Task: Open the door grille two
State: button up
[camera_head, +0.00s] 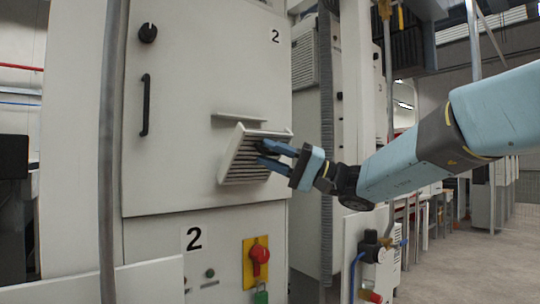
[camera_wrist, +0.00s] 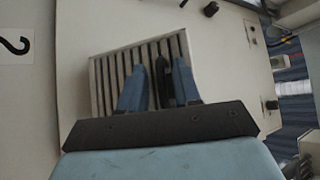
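The door grille two (camera_head: 242,160) is a pale slatted panel on the white cabinet door marked 2. It stands tilted out from the door, its top edge away from the door face. In the wrist view the grille (camera_wrist: 104,72) fills the space ahead of my fingers. My gripper (camera_head: 262,153) is at the grille's right part, with its blue fingers apart. In the wrist view my gripper (camera_wrist: 160,72) has a dark upright piece between its fingers, nearer the right one. Whether the fingers touch that piece is hard to tell.
The door has a black bar handle (camera_head: 145,105) and a black knob (camera_head: 148,33) at left. A narrow ledge (camera_head: 238,118) sits above the grille. Open floor (camera_head: 470,265) lies at right.

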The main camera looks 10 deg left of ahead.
jog(key=shift+a+r, duration=0.1)
jog(key=shift+a, duration=0.2)
jog(key=shift+c, duration=0.2)
grip_shut()
